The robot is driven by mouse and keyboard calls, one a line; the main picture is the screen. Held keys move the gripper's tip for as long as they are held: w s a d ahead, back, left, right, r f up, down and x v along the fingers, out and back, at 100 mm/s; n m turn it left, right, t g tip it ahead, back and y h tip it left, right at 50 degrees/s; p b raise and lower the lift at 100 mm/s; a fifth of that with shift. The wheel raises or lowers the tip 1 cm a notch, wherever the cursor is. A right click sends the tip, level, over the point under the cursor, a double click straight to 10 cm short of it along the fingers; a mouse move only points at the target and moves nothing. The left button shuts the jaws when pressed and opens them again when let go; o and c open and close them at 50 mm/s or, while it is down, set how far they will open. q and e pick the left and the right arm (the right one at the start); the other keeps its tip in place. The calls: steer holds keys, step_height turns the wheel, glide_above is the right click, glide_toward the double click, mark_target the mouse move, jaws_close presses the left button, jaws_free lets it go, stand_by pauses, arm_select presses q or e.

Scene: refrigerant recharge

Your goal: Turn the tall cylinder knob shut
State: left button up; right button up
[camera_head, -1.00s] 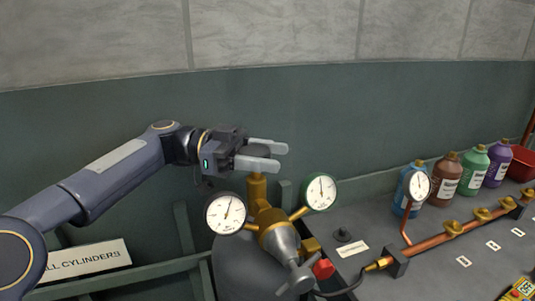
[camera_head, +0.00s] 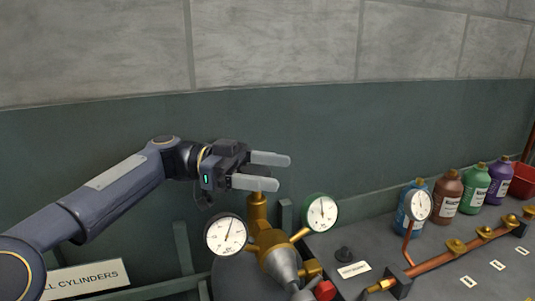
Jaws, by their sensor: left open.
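The tall cylinder (camera_head: 232,283) stands at the bottom middle, mostly out of view, with a brass valve stem (camera_head: 257,208) rising from it. My left gripper (camera_head: 272,172) is open at the top of this stem. Its two pale fingers point right, one behind the other, and the nearer finger overlaps the stem's top. The knob is not clearly visible; the gripper hides the place where the stem ends. I cannot tell whether the fingers touch it. My right gripper is out of view.
A left gauge (camera_head: 226,235) and a right gauge (camera_head: 321,211) flank the brass regulator (camera_head: 276,250) close below the gripper. A red knob (camera_head: 324,290) sits lower. The grey bench (camera_head: 430,275) at right carries copper pipework and several bottles. The wall behind is clear.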

arm_select(q)
steer(key=s+r+b, duration=0.2)
steer(key=s+r, duration=1)
steer(key=s, duration=0.2)
steer(key=shift+a, duration=0.25)
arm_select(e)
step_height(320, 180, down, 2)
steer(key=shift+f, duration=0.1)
